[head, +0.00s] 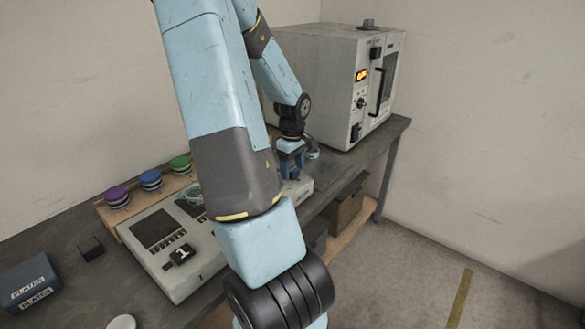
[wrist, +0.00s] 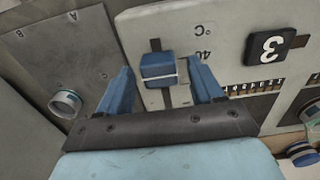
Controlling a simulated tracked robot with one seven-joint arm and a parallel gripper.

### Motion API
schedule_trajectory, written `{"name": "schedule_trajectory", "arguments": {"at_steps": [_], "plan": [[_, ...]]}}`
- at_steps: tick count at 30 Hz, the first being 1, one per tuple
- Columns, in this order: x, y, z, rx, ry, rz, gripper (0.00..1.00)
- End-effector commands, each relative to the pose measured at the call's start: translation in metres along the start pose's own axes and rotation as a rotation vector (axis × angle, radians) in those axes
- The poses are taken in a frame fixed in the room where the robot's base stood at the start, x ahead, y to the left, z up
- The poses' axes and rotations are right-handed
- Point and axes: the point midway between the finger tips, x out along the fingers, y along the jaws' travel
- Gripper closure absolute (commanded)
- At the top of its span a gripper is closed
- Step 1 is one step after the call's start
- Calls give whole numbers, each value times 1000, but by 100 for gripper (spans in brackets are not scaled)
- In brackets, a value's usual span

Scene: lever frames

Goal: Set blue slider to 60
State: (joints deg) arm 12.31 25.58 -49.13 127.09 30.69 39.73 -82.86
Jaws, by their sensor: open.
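The blue slider (wrist: 159,72) is a block-shaped knob with a white line across it, on a dark slot in a pale panel (wrist: 205,20). A printed "40" and "°C" show upside down beside it in the wrist view. My gripper (wrist: 161,66) is open, with one blue finger on each side of the knob and a visible gap to each. In the head view my gripper (head: 291,166) is low over the panel at the back of the bench, and the knob is hidden there. I cannot read a setting of 60.
A grey oven-like box (head: 330,85) stands close behind my gripper.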

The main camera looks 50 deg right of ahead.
Motion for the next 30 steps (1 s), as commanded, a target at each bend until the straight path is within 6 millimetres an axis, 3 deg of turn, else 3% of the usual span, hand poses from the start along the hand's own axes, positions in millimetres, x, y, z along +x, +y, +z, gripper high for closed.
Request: {"name": "schedule_trajectory", "arguments": {"at_steps": [11,30], "plan": [[4,0,0,0,1,1,35],[3,0,0,0,1,0,96]]}}
